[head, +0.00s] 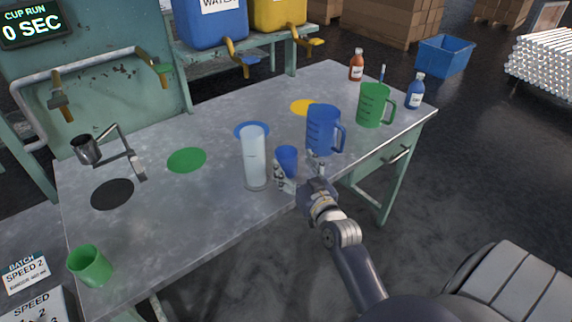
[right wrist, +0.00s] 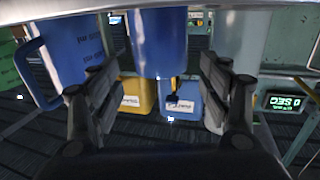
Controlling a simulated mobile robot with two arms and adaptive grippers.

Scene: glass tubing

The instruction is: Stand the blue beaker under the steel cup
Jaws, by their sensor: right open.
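The small blue beaker (head: 287,158) stands upright on the metal table, between the clear glass cylinder and the large blue jug. My right gripper (head: 300,174) is at the table's front edge beside it, fingers open. In the right wrist view, which looks upside down, the beaker (right wrist: 158,45) shows between and beyond the two open fingers (right wrist: 165,95); I cannot tell whether either touches it. The steel cup (head: 86,149) hangs tilted on a bent metal arm at the table's far left, above and behind a black disc (head: 112,194). My left gripper is not in view.
The glass cylinder (head: 254,160) stands close left of the beaker, the blue jug (head: 323,133) close right. A green jug (head: 373,104) and bottles stand farther right. A green beaker (head: 90,266) is at the front left. Bare tabletop and a green disc (head: 187,160) lie between.

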